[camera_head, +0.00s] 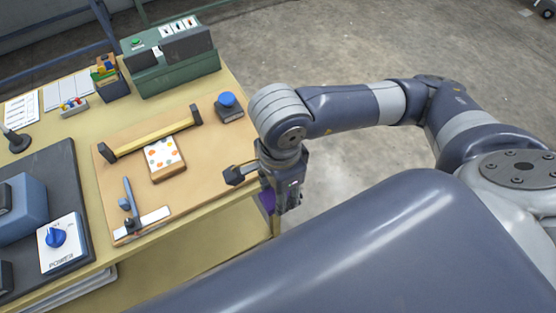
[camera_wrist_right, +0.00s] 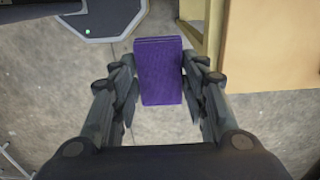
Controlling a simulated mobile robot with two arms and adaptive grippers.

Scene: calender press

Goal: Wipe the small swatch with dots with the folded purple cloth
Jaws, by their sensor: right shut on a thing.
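The small swatch (camera_head: 164,153) is white with orange dots and lies on a tan block on the wooden board, left of my right gripper in the head view. My right gripper (camera_head: 273,202) is beyond the table's right edge, pointing down, shut on the folded purple cloth (camera_head: 266,200). In the right wrist view the purple cloth (camera_wrist_right: 161,72) sits between the two fingers of the gripper (camera_wrist_right: 161,98), over the floor. The cloth is apart from the swatch. In the head view the gripper hides part of the cloth. My left gripper is not in view.
A yellow-and-black bar (camera_head: 152,133) spans the wooden board (camera_head: 205,172) behind the swatch. A blue-knobbed button (camera_head: 228,103) is at the back right. A green box (camera_head: 172,67) stands at the rear. A blue lever (camera_head: 130,201) stands front left. The board right of the swatch is clear.

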